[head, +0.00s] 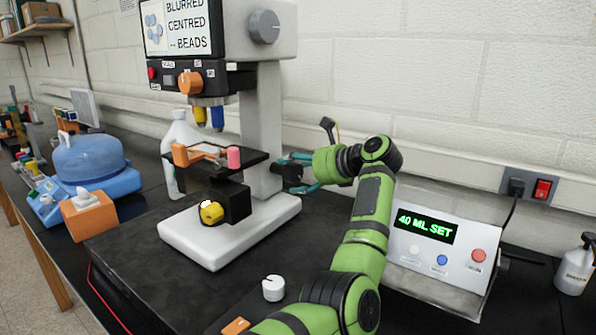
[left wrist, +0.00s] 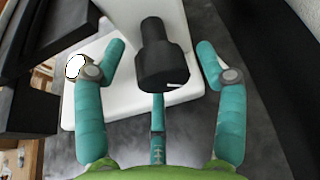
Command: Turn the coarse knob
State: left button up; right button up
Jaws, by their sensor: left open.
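A black side knob (head: 291,174) sticks out from the right side of the white microscope (head: 262,115). In the left wrist view the same black knob (left wrist: 164,62) shows end-on as a stepped cylinder with a white mark. No label shows whether it is the coarse knob. My left gripper (head: 303,172) is open, its teal fingers on either side of the knob. In the left wrist view, gaps show between the knob and the fingers of my left gripper (left wrist: 161,50). My right gripper is not in view.
A screen (head: 178,25) on top reads "BLURRED CENTRED -- BEADS". The stage (head: 215,160) carries orange and pink parts. A control box (head: 432,250) reading "40 ML SET" stands right of my arm. A white knob (head: 273,288) is in front; a blue-lidded device (head: 88,160) stands left.

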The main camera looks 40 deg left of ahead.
pick_arm(q)
jog(key=c, duration=1.1)
jog(key=shift+o, duration=0.2)
jog(key=shift+r+m+p, duration=0.4)
jog(key=shift+p, duration=0.5)
jog(key=shift+w+f+m+g+p, duration=0.1)
jog(key=shift+f+m+g+p, duration=0.1)
jog(key=shift+m+g+p, duration=0.2)
jog(key=o, duration=0.8)
jog(key=shift+o, duration=1.3)
jog(key=shift+f, duration=0.15)
